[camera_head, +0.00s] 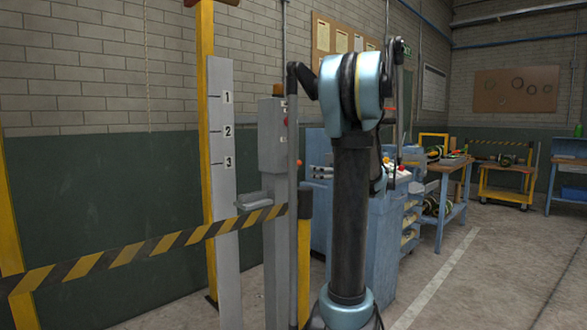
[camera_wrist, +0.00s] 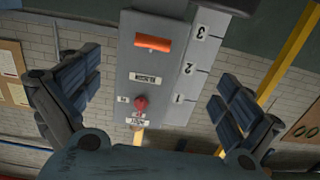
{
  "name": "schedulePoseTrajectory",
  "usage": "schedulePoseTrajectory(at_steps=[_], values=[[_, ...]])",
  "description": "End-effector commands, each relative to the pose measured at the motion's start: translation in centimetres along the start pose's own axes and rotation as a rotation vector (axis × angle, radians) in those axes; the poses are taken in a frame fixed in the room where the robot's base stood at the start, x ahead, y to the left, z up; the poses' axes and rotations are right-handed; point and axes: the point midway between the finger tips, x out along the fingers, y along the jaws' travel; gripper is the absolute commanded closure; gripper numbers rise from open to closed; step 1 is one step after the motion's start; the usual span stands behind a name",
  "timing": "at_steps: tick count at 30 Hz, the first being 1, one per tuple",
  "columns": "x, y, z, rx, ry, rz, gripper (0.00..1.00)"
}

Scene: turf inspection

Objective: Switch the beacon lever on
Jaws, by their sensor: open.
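A grey control box (camera_head: 272,135) stands on a post by the wall. The wrist view, which is upside down, shows its face (camera_wrist: 175,75) with a red knob (camera_wrist: 141,103) among small labels and a wide orange handle (camera_wrist: 153,43). A white label (camera_wrist: 146,78) lies between them, its lettering blurred. I cannot tell for sure which one is the beacon lever, nor its position. My gripper (camera_wrist: 156,80) is open and empty, its dark fingers spread on either side of the box face, apart from it. In the head view my arm hides the gripper.
A white board numbered 1 to 3 (camera_head: 221,190) stands left of the box. A yellow-black striped barrier (camera_head: 140,250) runs in front. A blue cabinet (camera_head: 385,235), a workbench (camera_head: 445,190) and a yellow cart (camera_head: 505,180) stand to the right. Floor at right is clear.

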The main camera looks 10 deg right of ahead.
Motion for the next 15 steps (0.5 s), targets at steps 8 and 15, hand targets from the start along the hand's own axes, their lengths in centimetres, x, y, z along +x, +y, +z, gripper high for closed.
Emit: schedulePoseTrajectory(at_steps=[8,15], values=[[1.2,1.1,-0.5,-0.017,0.027,0.011,0.01],[5.1,1.1,-0.6,-0.016,0.026,0.009,0.01]])
